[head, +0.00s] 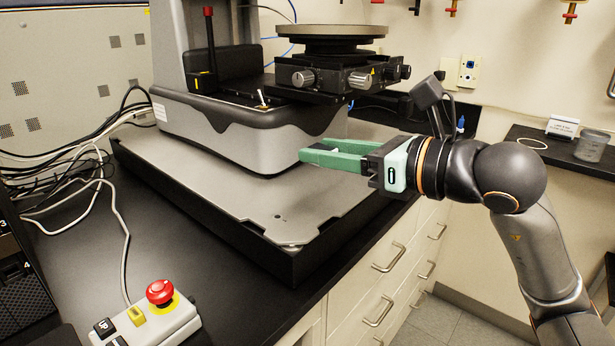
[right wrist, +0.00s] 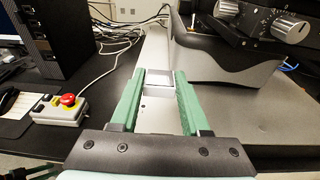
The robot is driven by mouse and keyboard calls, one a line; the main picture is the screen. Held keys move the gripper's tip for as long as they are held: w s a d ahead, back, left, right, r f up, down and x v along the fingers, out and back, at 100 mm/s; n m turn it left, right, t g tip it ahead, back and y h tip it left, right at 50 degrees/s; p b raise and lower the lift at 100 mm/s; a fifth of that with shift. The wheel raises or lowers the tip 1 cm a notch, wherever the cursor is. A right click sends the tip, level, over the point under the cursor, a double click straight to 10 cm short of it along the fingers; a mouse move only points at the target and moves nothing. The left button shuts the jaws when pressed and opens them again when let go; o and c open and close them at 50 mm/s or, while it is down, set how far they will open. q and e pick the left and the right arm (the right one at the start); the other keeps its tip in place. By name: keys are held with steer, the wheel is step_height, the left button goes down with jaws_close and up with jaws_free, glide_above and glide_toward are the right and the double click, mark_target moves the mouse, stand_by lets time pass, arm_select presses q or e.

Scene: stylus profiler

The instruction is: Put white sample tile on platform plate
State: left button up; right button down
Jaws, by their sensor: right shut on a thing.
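My right gripper (head: 316,152) reaches in from the right, above the grey platform plate (head: 225,195) at the front of the profiler. In the right wrist view its green fingers (right wrist: 160,77) are shut on the white sample tile (right wrist: 159,83), a small pale piece between the fingertips. The grey plate also shows in the right wrist view (right wrist: 240,125), below and right of the fingers. I cannot tell the exact gap between tile and plate.
The profiler's grey base (head: 235,140) stands close behind the fingers, with its round stage (head: 330,32) and knobs (head: 302,79) above. A control box with a red button (head: 160,292) sits front left, near loose cables (head: 85,190). The plate's front part is clear.

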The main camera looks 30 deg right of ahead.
steer(key=shift+w+d+r+p, duration=0.1)
steer(key=shift+w+p, duration=0.3)
steer(key=shift+p, duration=0.75)
steer(key=w+f+p, duration=0.1)
steer(key=w+p, duration=0.2)
steer(key=p, duration=0.1)
steer(key=b, duration=0.1)
glide_above(308, 200)
steer(key=s, duration=0.2)
steer(key=f, duration=0.5)
steer(key=shift+w+f, duration=0.15)
steer(key=shift+w, duration=0.1)
steer(key=shift+w+f, duration=0.55)
steer(key=shift+f, duration=0.8)
steer(key=shift+w+f, duration=0.15)
steer(key=shift+f, duration=0.8)
steer(key=shift+f+b, duration=0.2)
steer(key=shift+b, duration=0.25)
steer(key=shift+c, duration=1.9)
jaws_free()
